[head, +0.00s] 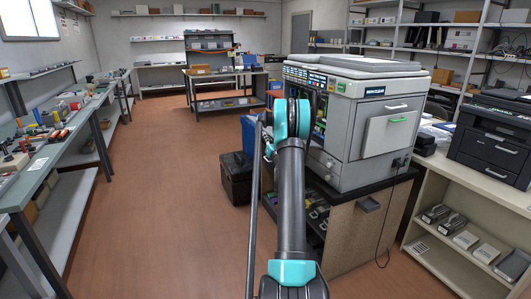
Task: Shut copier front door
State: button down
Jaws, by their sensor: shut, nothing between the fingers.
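The copier (349,140) is a large grey and white machine on a dark-topped cabinet at centre right. Its front faces left and is seen at a steep angle. Colored parts (320,112) show inside the front, so that side looks uncovered. The front door itself cannot be made out; my arm covers much of that area. My arm rises from the bottom centre to a teal joint just left of the copier front. My gripper is hidden beyond this joint, and its contact with the door cannot be seen.
A black printer (493,140) stands on a shelf unit at the right. A dark bin (236,178) and a blue bin (248,137) stand left of the copier. A cluttered workbench (60,150) runs along the left. The brown floor (160,190) between is clear.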

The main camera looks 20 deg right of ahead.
jog(key=d+r+m, duration=0.1)
jog(key=r, duration=0.1)
jog(key=d+r+m, duration=0.1)
jog(key=r, duration=0.1)
jog(key=r+m+h, duration=0.1)
jog(key=r, duration=0.2)
jog(key=shift+d+m, duration=0.3)
jog(key=shift+d, duration=0.1)
jog(key=d+r+m+g+h, duration=0.1)
jog(key=d+r+m, duration=0.3)
jog(key=d+r, duration=0.9)
jog(key=shift+w+d+m, duration=0.3)
jog(key=shift+d+m, duration=0.1)
jog(key=shift+d, duration=1.25)
